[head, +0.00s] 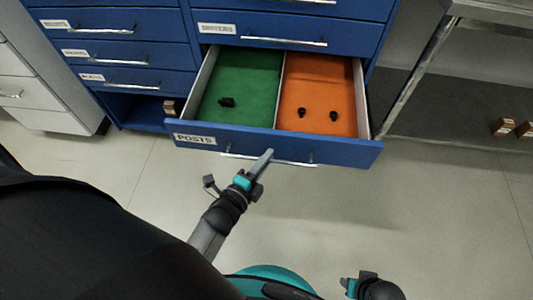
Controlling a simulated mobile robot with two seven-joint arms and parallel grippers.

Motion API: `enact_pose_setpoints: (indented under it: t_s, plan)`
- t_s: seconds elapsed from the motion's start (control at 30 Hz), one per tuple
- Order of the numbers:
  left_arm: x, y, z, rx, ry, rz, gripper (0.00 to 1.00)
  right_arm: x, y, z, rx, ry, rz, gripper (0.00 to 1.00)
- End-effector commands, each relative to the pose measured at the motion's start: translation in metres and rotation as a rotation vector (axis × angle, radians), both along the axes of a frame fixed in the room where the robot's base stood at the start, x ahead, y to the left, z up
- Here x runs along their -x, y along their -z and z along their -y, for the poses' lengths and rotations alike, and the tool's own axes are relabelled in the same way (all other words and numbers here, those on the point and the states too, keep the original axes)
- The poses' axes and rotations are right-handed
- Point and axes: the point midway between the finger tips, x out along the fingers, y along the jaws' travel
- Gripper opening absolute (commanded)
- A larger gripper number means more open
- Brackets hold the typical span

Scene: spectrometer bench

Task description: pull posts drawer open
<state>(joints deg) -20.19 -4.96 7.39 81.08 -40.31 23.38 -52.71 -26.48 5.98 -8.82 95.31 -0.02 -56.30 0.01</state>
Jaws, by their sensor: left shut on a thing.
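The blue posts drawer (350,152), labelled POSTS, stands pulled out from the cabinet. Its inside shows a green-lined half on the left and an orange-lined half on the right. My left gripper (264,160) is shut on the drawer's silver bar handle (290,163), left of the handle's middle. Small black parts lie inside, one group on the green side (227,102) and two pieces on the orange side (302,113). My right gripper (347,284) is at the bottom edge, away from the drawer, only partly in view; its jaws are not clear.
Other blue drawers (110,50) of the cabinet are shut around and above. A grey metal table or shelf frame (425,68) stands at the right, with small brown boxes (502,126) low beneath it. The floor (430,210) in front is clear.

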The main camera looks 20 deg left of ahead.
Motion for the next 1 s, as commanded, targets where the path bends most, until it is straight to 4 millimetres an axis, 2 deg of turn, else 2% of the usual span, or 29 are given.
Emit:
enact_pose_setpoints:
  t_s: [0.6,0.63,0.8,0.87,1.0]
  plan:
    - [0.0048,0.0,0.0006,0.0,-0.002,0.0,0.0,-0.0006,0.0039,-0.0005,-0.001,0.0,0.002,0.5]
    - [0.0048,0.0001,0.0006,0.0,-0.002,0.0,0.18,-0.0006,0.0039,-0.0005,-0.001,0.0,0.001,0.5]
    - [0.0046,0.0,0.0008,0.0,-0.002,0.0,0.37,-0.0016,0.0029,-0.0008,-0.002,0.0,0.003,0.5]
    - [0.0046,-0.0001,0.0008,0.0,-0.001,0.0,0.44,-0.0019,0.0025,-0.0009,-0.002,0.0,0.004,0.5]
    - [0.0045,-0.0001,0.001,0.0,-0.001,0.0,0.45,-0.0026,0.002,-0.001,-0.002,0.0,0.006,0.5]
